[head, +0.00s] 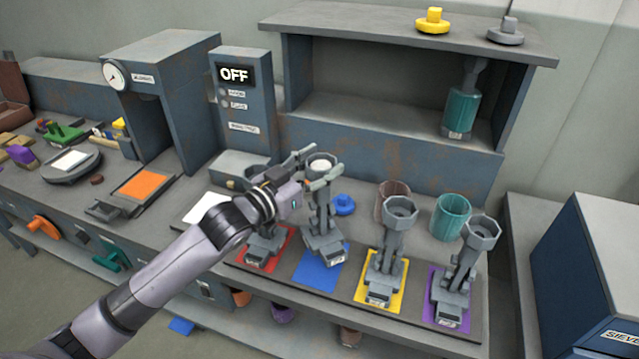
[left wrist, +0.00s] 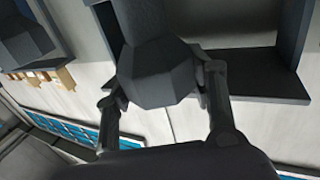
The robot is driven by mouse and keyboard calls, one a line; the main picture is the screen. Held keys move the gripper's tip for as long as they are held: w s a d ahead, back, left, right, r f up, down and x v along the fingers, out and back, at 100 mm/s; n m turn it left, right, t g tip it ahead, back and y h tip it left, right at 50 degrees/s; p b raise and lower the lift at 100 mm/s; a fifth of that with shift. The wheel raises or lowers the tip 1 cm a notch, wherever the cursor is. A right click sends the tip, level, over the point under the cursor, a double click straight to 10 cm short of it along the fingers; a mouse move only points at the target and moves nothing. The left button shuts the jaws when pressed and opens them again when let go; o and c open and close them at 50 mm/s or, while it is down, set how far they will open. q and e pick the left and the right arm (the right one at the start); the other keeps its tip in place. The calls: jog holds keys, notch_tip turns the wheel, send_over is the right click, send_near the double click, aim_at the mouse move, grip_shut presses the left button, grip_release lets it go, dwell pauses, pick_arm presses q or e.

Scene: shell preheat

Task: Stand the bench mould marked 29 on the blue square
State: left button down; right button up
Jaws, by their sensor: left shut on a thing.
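My left gripper (head: 316,172) is shut on the upper part of a grey mould (head: 324,222) with a cup-shaped top. The mould is upright, and its base overlaps the far part of the blue square (head: 318,277); I cannot tell whether it touches. In the left wrist view the fingers (left wrist: 162,78) close on both sides of a dark, faceted part of the held mould (left wrist: 158,72). Similar moulds stand on the red square (head: 278,252), the yellow square (head: 366,292) and the purple square (head: 434,309). Their labels are too small to read. My right gripper is out of view.
Behind the squares stand a brown cup (head: 392,192), a teal cup (head: 451,216) and a blue knobbed piece (head: 344,204). A shelf unit (head: 400,140) holds a teal-bodied mould (head: 461,112). An OFF panel (head: 240,100) stands left of it.

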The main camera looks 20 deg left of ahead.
pick_arm(q)
send_over(326, 211)
jog(key=w+a, duration=0.1)
jog(key=a, duration=0.1)
jog(key=shift+f, duration=2.35)
jog(key=shift+d, duration=0.1)
jog(key=shift+f, duration=0.2)
jog(key=c, duration=0.7)
grip_release()
